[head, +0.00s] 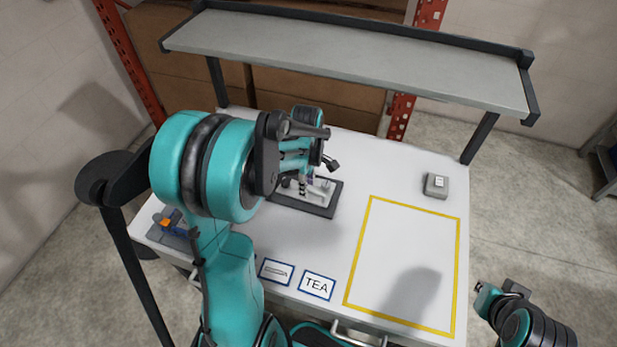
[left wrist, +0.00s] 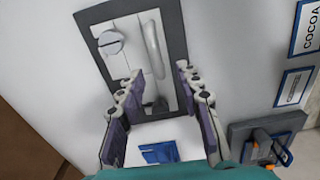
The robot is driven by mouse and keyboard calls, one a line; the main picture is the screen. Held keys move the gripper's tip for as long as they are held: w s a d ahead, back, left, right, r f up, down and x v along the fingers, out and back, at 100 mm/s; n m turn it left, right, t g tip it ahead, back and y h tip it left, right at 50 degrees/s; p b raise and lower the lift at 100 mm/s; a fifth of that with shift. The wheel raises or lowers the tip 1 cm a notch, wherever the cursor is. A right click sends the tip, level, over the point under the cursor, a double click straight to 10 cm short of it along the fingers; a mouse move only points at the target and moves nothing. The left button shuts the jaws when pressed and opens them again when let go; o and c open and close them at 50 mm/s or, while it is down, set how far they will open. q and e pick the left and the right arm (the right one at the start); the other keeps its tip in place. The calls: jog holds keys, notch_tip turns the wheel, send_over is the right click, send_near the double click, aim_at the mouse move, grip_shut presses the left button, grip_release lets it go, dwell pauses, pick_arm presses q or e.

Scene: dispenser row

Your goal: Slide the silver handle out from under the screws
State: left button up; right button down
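A silver handle (left wrist: 153,48), a curved bar, lies along a pale plate inside a dark frame (left wrist: 178,30) in the left wrist view. A round slotted screw head (left wrist: 110,42) sits to its left on the plate. In the head view the dark-framed fixture (head: 320,207) is partly hidden by my left arm. My left gripper (left wrist: 155,80) is open over the fixture, its fingers on either side of the handle's near end. No contact is visible. In the head view the left gripper (head: 308,172) hangs above the fixture. My right gripper (head: 487,297) is off the table's right side; its fingers are unclear.
A small grey box (head: 436,186) stands at the back right. A yellow outlined area (head: 405,260) is empty. A TEA card (head: 317,286) and another card (head: 276,272) lie at the front. A blue-and-orange item (head: 172,223) is at the left. A shelf (head: 360,57) overhangs the back.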

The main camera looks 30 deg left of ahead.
pick_arm(q)
jog(key=shift+f+b, duration=0.35)
jog(key=shift+f, duration=1.2)
jog(key=shift+c, duration=0.4)
grip_shut()
jog(key=shift+r, duration=0.1)
jog(key=shift+s+d, duration=0.1)
jog(key=shift+s, duration=0.1)
jog(key=shift+s+d, duration=0.25)
jog(key=shift+s, duration=0.9)
jog(key=shift+s+d, duration=0.3)
jog(key=shift+s, duration=0.85)
jog(key=shift+s+d, duration=0.25)
jog(key=shift+s, duration=0.9)
